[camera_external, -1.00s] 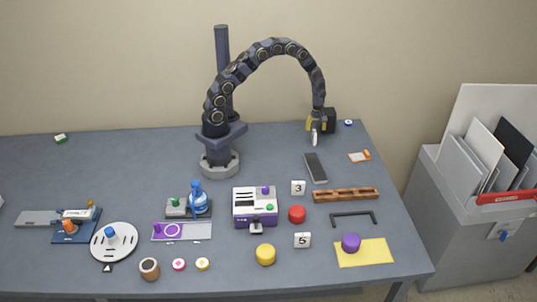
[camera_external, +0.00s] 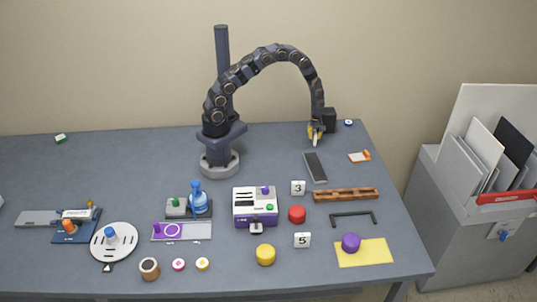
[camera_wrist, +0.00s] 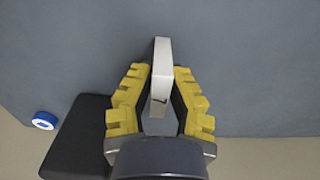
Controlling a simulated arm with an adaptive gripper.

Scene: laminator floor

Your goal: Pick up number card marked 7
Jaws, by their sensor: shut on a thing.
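My gripper (camera_wrist: 160,95) shows in the wrist view with its two yellow fingers closed on a white card (camera_wrist: 162,70). In the external view my gripper (camera_external: 316,134) is at the back right of the table, low near the surface. I cannot tell whether the card touches the table.
A blue-and-white round item (camera_external: 348,122) lies right of my gripper. A dark grey slab (camera_external: 315,167) lies in front of it, and an orange-and-white item (camera_external: 359,156) to the right. The back centre table is clear.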

